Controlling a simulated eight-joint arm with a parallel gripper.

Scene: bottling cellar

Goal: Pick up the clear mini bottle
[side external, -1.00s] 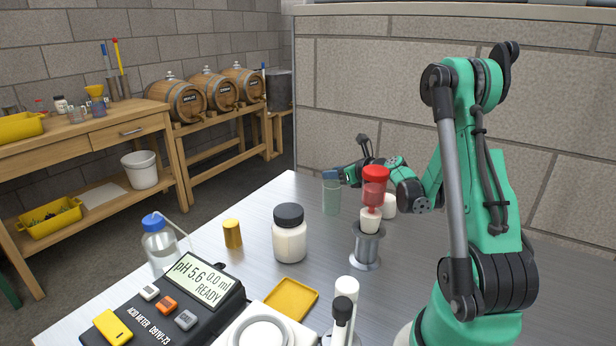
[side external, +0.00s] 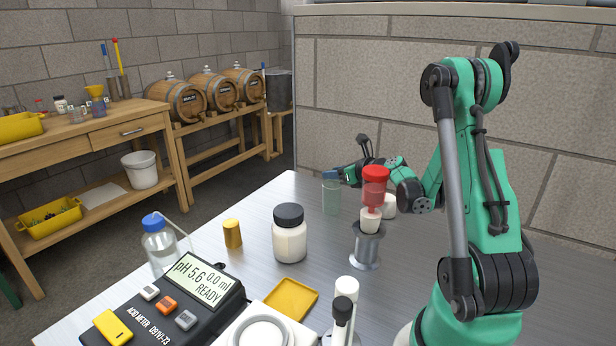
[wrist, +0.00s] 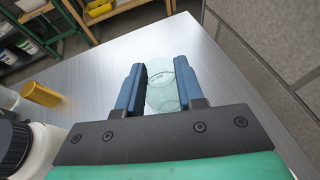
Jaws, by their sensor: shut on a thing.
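The clear mini bottle (side external: 331,199) is a pale greenish, see-through vessel standing upright near the far edge of the steel table. In the wrist view the bottle (wrist: 161,98) sits between the two blue fingers. My gripper (side external: 331,175) is at the upper part of the bottle in the side view, reaching in from the right. The gripper (wrist: 160,88) is shut on the bottle. The fingers cover the bottle's sides in the wrist view, and its top is partly hidden by them in the side view.
A red-capped container (side external: 375,174) shows right of the bottle, above a metal spool-shaped stand (side external: 366,250). A black-lidded white jar (side external: 289,241), gold cylinder (side external: 232,233), yellow tray (side external: 291,298) and acid meter (side external: 165,310) stand nearer. The table left of the bottle is clear.

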